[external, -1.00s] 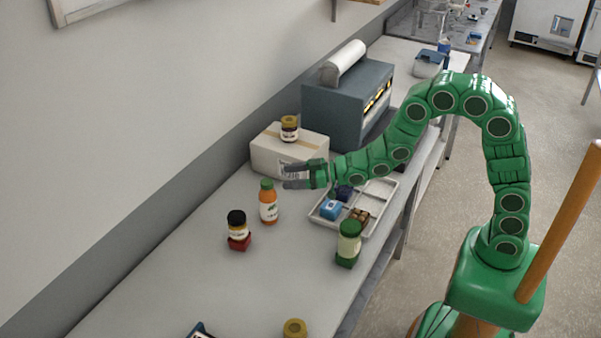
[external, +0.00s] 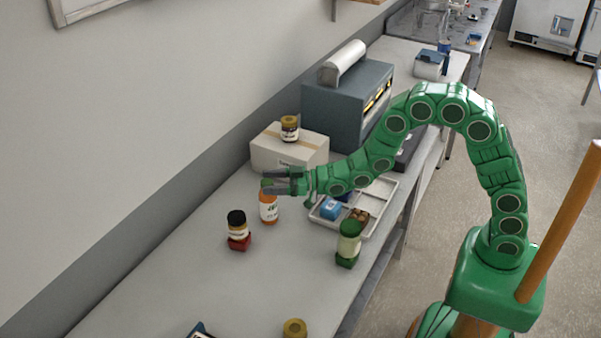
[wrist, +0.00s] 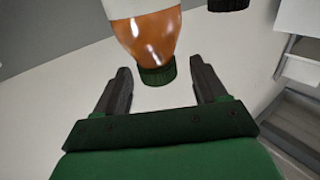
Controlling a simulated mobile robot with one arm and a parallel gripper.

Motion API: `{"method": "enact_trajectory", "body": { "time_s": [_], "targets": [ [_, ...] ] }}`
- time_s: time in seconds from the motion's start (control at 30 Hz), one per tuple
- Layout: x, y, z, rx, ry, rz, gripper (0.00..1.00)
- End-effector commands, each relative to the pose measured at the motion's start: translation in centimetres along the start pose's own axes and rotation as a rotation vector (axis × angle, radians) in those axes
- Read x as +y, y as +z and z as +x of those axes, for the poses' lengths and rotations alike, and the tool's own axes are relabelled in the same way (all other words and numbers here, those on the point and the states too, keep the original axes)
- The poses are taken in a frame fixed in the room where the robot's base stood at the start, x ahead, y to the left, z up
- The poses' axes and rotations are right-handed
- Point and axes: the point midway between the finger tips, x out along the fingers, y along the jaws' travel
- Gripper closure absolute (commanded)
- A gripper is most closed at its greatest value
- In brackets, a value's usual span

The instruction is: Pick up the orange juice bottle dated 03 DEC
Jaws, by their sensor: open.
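The orange juice bottle (external: 268,208) stands upright on the bench, with orange contents, a pale label and a green cap. Its date cannot be read. My gripper (external: 268,183) is open at the height of the bottle's top, and its fingers partly cover the cap in the external view. In the wrist view, the green cap (wrist: 157,75) shows between the two spread fingertips of my gripper (wrist: 162,80), with a gap on each side. The bottle's orange body (wrist: 150,38) and part of its pale label lie beyond the cap.
A black-capped jar (external: 238,227) on a red block stands front left of the bottle. A green-capped jar (external: 349,240) stands on a green block. A divided tray (external: 382,200) lies to the right. A cardboard box (external: 275,156) carries a gold-lidded jar (external: 289,128).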

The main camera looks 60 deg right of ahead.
Motion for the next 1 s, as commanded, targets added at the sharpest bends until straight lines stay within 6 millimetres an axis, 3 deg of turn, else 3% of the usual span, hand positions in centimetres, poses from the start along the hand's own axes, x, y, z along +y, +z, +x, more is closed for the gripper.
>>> {"method": "enact_trajectory", "body": {
  "time_s": [0.23, 0.53, 1.0],
  "targets": [
    [0.1, 0.3, 2.9, -0.002, -0.001, 0.000, 0.29],
    [0.1, 0.3, 3.4, -0.002, -0.001, 0.000, 0.29],
    [0.1, 0.3, 3.4, -0.003, 0.000, 0.000, 1.00]
  ]
}}
